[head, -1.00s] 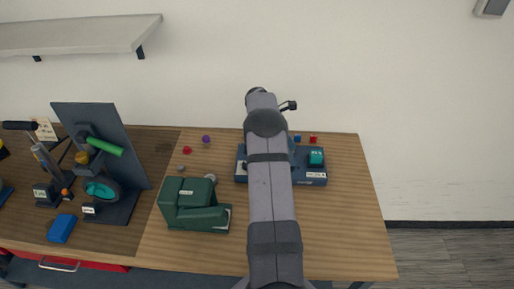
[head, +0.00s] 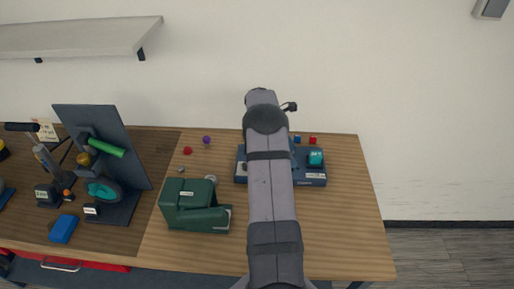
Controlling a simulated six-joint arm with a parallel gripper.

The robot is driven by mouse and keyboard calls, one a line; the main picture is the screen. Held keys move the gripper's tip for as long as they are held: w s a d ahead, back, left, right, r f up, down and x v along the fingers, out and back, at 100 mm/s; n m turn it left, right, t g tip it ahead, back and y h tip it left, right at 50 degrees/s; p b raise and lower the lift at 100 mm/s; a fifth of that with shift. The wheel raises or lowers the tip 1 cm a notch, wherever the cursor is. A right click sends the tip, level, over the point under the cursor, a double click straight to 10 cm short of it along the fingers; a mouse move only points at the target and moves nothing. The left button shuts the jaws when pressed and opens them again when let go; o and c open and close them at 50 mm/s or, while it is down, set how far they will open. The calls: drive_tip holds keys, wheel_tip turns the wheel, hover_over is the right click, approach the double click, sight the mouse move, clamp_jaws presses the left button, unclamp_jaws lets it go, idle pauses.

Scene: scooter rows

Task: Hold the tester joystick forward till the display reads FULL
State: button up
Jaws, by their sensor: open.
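A dark blue flat unit (head: 311,181) lies near the back right of the wooden table, partly behind my arm. It looks like the tester. No joystick and no display reading can be made out; my arm covers the unit's middle. My arm rises from the bottom edge across the table, and my gripper is hidden behind it.
A dark green machine (head: 193,208) sits left of my arm. Further left stands a dark upright panel (head: 112,140) with a green grip. Small red and blue cubes lie behind the tester. The table's right side (head: 350,225) is clear.

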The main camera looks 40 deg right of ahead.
drive_tip(key=shift+r+p, duration=2.15)
drive_tip(key=shift+r, duration=0.85)
